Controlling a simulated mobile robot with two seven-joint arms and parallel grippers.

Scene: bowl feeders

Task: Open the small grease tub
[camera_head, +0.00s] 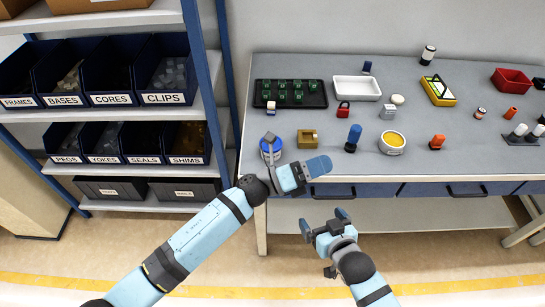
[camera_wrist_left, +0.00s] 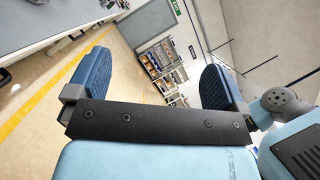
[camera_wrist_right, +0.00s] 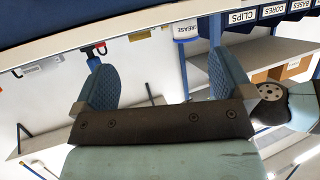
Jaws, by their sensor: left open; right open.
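A small round blue-and-white tub (camera_head: 264,151) stands near the left front edge of the table. In the right wrist view, a white label reading "REASE" marks the grease tub (camera_wrist_right: 185,28) at the top, partly cut off. My left gripper (camera_head: 294,155) is open at the table's front edge, beside the tub and partly overlapping it in the head view; I cannot tell whether they touch. The left wrist view shows nothing between its fingers. My right gripper (camera_head: 323,221) is open and empty, in front of the table and lower than its top.
On the grey table (camera_head: 225,150) stand a brass block (camera_head: 308,138), a dark blue-topped item (camera_head: 353,138), a white bowl with yellow contents (camera_head: 392,143), a white tray (camera_head: 357,88) and a black tray (camera_head: 265,88). Shelves of labelled bins (camera_head: 104,99) stand left. Floor in front is free.

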